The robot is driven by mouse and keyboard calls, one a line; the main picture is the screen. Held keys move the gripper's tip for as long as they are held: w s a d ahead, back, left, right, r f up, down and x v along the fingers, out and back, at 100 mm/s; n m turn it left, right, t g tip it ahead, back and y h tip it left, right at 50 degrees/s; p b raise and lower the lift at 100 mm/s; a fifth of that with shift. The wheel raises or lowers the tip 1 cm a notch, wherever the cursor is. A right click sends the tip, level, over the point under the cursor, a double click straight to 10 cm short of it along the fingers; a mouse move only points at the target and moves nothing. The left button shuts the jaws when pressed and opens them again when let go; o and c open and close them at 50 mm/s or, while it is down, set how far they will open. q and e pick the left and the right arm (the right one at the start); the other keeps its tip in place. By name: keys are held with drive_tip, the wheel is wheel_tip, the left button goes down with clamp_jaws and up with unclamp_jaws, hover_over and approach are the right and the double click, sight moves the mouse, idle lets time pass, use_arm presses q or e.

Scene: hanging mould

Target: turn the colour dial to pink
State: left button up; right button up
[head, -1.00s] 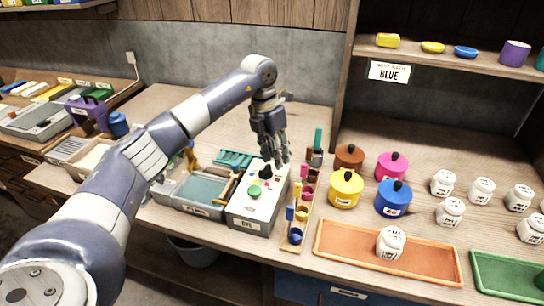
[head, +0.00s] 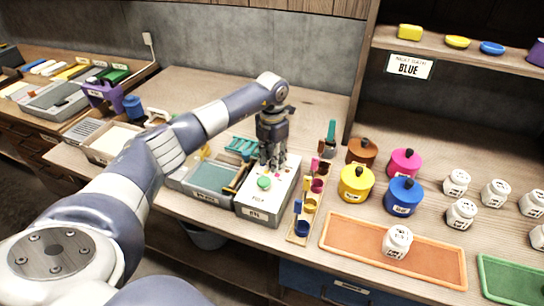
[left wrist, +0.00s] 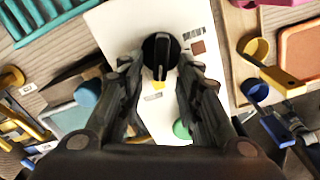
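The dye box (head: 254,211) is a white-topped grey box on the bench. A green button (head: 264,183) is on its top and also shows in the left wrist view (left wrist: 181,130). The black round dial (left wrist: 160,50) shows in the left wrist view, with its raised bar running up and down the picture. A yellow patch (left wrist: 158,85) lies just below it and a brown patch (left wrist: 198,47) to its right. My left gripper (head: 270,163) is over the box and hides the dial in the head view. Its fingers are open, one each side of the dial. My right gripper is out of view.
A wooden rack (head: 296,238) with small coloured cups stands close to the right of the box. A tray with a blue-green panel (head: 210,177) is close on the left. Lidded coloured pots (head: 355,183) and an orange tray (head: 340,236) stand further right.

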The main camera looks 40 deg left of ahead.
use_arm(q)
drive_tip(key=shift+f, duration=0.1)
drive_tip(key=c, duration=0.7)
clamp_jaws()
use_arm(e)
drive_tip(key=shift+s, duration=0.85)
